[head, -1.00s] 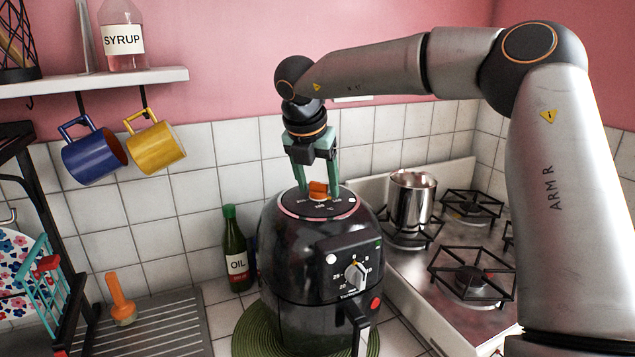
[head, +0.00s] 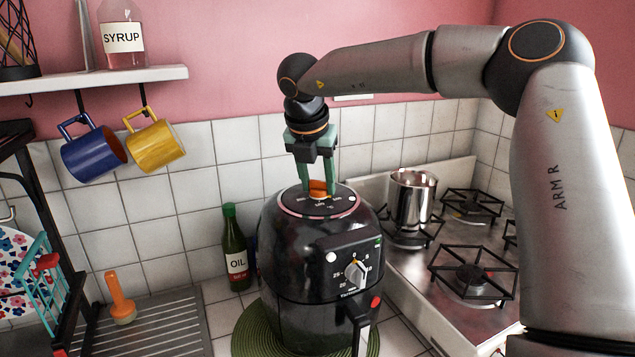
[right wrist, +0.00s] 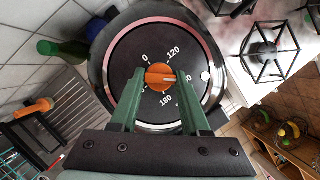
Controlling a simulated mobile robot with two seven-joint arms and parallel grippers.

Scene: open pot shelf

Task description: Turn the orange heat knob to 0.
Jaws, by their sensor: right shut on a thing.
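The orange heat knob (head: 318,187) sits on top of the black air fryer (head: 310,245). It also shows in the right wrist view (right wrist: 158,84), in the middle of a dark dial with white numbers. The 0 is at the dial's upper left and 120 at its upper right; other numbers are partly hidden by the fingers. A pale line on the knob lies roughly level in that view; I cannot tell which end is the pointer. My right gripper (head: 319,190), with green fingers, reaches down from above and is shut on the knob. My left gripper is not in view.
A steel pot (head: 412,200) and gas burners (head: 472,275) are on the right. Mugs (head: 94,153) hang under the shelf (head: 100,82).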

